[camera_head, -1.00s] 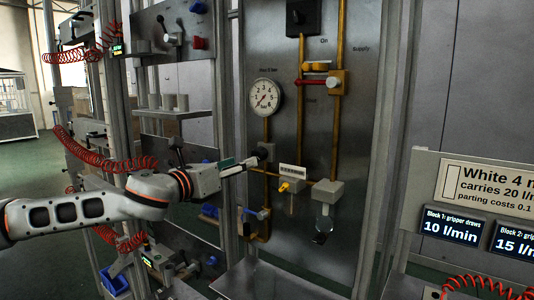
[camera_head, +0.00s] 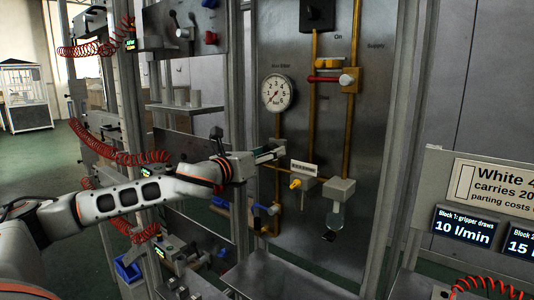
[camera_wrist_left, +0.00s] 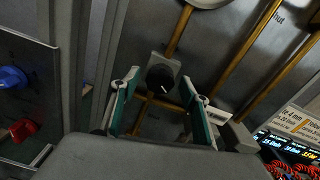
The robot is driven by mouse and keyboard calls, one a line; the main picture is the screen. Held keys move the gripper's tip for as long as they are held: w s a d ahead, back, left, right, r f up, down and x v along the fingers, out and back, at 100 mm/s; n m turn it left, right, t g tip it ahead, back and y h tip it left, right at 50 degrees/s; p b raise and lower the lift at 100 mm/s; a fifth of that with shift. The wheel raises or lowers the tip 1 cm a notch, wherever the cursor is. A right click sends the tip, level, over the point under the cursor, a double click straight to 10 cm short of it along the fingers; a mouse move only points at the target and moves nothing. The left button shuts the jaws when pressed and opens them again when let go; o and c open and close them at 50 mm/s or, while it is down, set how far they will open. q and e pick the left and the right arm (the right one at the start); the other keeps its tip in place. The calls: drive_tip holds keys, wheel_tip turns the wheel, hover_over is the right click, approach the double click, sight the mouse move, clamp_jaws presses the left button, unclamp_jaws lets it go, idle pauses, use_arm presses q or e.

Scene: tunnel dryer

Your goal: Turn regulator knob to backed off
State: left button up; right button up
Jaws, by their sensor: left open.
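The regulator knob (camera_wrist_left: 160,77) is a round black knob with a white mark, on a grey square block of the panel in the left wrist view. In the head view it is hidden behind my gripper. My left gripper (camera_wrist_left: 158,106) is open, with its two green-padded fingers to either side of and below the knob in the picture. I cannot tell whether they touch it. In the head view the gripper (camera_head: 269,154) is in front of the panel, below the round gauge (camera_head: 278,93). My right gripper is not in view.
Brass pipes (camera_head: 311,100) run up the panel (camera_head: 340,210). A red-handled valve (camera_head: 325,79), a yellow-knobbed valve (camera_head: 296,184) and a clear bowl (camera_head: 335,222) are close by. Red coiled hoses (camera_head: 120,155) hang at the left. A sign with displays (camera_head: 463,227) stands at the right.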

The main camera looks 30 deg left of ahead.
use_arm(q)
drive_tip(key=c, duration=1.1)
drive_tip(key=shift+n, duration=0.5)
drive_tip(key=n, duration=2.3)
drive_tip(key=shift+r+h, duration=0.2)
drive_tip(key=shift+h, duration=0.1)
drive_tip(key=shift+n, duration=0.4)
